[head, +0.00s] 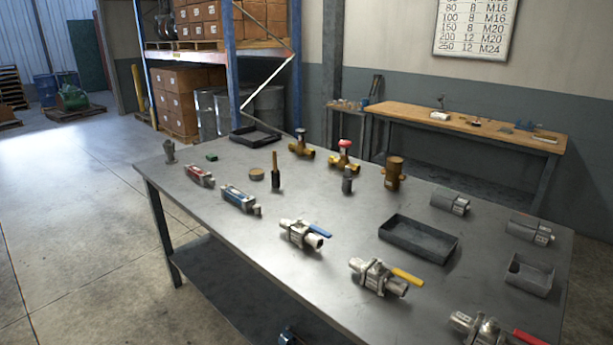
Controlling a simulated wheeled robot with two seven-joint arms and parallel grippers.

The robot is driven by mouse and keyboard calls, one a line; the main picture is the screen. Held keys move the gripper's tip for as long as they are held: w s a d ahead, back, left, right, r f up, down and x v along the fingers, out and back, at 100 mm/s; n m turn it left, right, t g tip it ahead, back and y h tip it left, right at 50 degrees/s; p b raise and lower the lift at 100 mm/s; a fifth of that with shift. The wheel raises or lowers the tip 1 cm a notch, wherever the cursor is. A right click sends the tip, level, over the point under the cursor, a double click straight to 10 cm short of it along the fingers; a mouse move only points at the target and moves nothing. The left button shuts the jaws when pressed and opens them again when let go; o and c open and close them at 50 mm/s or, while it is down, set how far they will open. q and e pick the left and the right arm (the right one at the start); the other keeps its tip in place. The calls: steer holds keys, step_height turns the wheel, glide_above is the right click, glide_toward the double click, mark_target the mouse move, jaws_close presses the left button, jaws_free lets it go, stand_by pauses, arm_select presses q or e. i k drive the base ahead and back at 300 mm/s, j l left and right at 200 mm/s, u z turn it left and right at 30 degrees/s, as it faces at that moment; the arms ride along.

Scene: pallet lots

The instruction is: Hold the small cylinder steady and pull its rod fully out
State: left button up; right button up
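Two small cylinder-like units lie on the left part of the grey steel table (330,225). The red one (199,175) is farther back and looks a little smaller. The blue one (240,198) lies nearer, to its right. Each has a short metal end piece at its right end, which may be the rod end; little or no rod shows. I cannot tell from this view which one is the small cylinder. Neither unit is touched by a gripper. Neither of my grippers can be made out.
Ball valves with blue (301,233), yellow (378,277) and red (485,328) handles line the near side. A black tray (418,239), grey cylindrical parts (450,201) and brass valves (343,157) stand behind. A small part (287,336) shows below the front edge.

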mark_target(258, 208)
steer(key=i+j+z, duration=0.2)
steer(key=j+z, duration=0.15)
steer(key=i+j+z, duration=0.15)
steer(key=j+z, duration=0.2)
steer(key=i+j+z, duration=0.1)
steer(key=j+z, duration=0.25)
